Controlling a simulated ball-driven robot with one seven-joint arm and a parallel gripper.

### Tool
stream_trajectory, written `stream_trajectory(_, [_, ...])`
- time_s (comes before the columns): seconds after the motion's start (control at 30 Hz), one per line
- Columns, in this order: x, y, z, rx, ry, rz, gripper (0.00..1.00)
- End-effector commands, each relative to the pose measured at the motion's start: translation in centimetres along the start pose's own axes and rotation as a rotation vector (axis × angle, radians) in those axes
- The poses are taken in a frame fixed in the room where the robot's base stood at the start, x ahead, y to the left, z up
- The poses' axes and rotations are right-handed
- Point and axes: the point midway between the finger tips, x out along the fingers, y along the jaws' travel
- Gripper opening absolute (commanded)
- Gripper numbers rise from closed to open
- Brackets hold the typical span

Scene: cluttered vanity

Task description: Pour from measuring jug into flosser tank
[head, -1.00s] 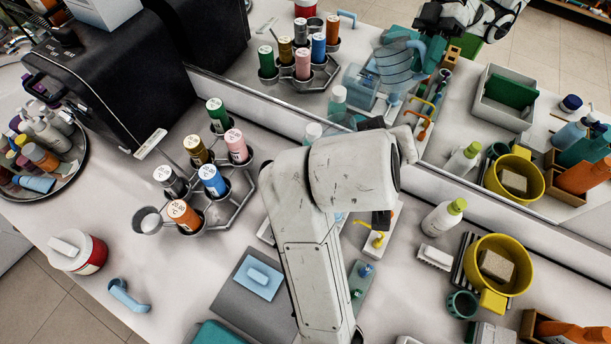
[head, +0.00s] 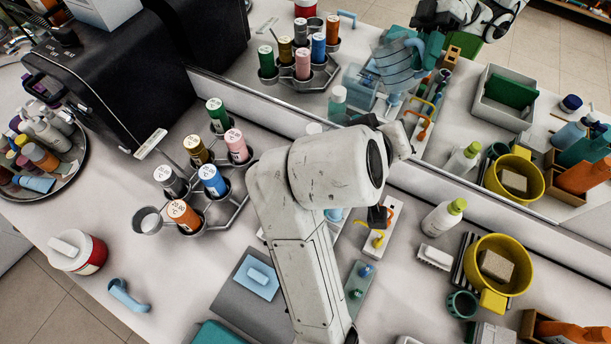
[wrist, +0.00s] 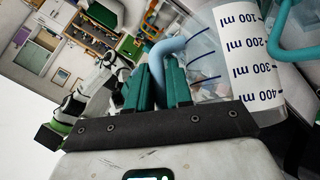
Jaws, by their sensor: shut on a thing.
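In the wrist view, my gripper (wrist: 166,82) has its teal fingers shut on the light blue handle of the clear measuring jug (wrist: 255,60). The jug's white scale reads 100 to 400 ml, with 100 ml at the picture's top. In the head view my arm hides the gripper and jug. The mirror shows the jug's reflection (head: 398,62), tilted, above the reflection of a pale blue clear tank (head: 361,88), which appears to be the flosser tank. The real tank is mostly behind my arm. I cannot tell whether liquid is flowing.
A rack of coloured bottles (head: 211,180) stands left of my arm. A white bottle with a green cap (head: 443,217) and a yellow bucket (head: 515,280) stand right. The mirror's edge runs behind.

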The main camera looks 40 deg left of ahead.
Motion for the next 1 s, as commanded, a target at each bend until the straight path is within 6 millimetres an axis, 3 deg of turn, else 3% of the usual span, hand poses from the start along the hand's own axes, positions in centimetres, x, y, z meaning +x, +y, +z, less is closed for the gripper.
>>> stream_trajectory(0.47, [0.0, 0.1, -0.1, 0.003, 0.003, 0.0, 0.0])
stream_trajectory(0.73, [0.9, -0.1, 0.8, 0.131, 0.037, -0.128, 0.0])
stream_trajectory(1.0, [1.0, -0.2, 0.9, 0.149, 0.042, -0.146, 0.0])
